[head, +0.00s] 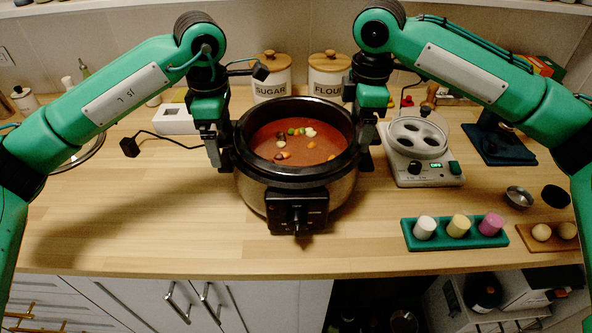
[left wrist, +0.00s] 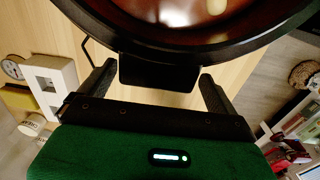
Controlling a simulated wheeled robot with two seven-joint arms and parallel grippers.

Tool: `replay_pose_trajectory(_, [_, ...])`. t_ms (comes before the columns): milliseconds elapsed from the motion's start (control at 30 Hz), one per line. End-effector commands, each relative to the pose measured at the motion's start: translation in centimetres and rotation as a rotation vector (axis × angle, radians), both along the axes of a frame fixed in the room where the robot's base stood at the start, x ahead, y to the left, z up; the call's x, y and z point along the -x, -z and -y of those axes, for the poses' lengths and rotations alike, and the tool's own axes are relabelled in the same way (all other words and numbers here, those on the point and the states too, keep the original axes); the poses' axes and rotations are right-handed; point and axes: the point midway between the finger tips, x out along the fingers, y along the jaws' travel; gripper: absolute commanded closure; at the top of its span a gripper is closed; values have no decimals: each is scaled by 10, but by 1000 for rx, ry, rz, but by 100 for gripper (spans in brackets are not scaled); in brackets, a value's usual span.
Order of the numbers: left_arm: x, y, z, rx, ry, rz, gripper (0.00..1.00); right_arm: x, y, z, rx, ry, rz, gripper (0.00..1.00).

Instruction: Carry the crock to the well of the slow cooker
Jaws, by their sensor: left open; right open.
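The crock (head: 258,168) is a dark pot of red soup with vegetable pieces. It sits upright in the well of the slow cooker (head: 345,191), its rim just above the steel housing. My left gripper (head: 217,155) is at the crock's left side. In the left wrist view my left gripper (left wrist: 157,88) is open, its fingers on either side of a black handle (left wrist: 158,74) below the crock's rim (left wrist: 200,46); I see gaps beside the handle. My right gripper (head: 366,158) is open at the crock's right side; the rim partly hides its fingertips and the right handle.
Sugar (head: 271,76) and flour (head: 329,74) canisters stand behind. A white egg-cooker-like appliance (head: 436,172) stands close on the right. A green tray (head: 456,239) with three cups is at front right.

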Motion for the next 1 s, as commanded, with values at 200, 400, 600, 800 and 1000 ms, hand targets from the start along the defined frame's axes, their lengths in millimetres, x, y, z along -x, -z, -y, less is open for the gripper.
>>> replay_pose_trajectory(200, [0, -16, 0, 1, -1, 4, 5, 8, 23, -4, 14, -16, -37, 8])
replay_pose_trajectory(400, [2, -48, 1, 0, 1, 5, 5, 8, 23, -4, 14, -16, -37, 8])
replay_pose_trajectory(600, [3, -71, 1, -1, 0, 5, 5, 8, 23, -4, 13, -16, -37, 8])
replay_pose_trajectory(800, [4, -78, 1, 0, 1, 3, 5, 8, 17, -4, 13, -16, -35, 8])
replay_pose_trajectory(1000, [4, -79, 1, -1, 1, 3, 5, 7, -14, -2, 8, -12, -23, 5])
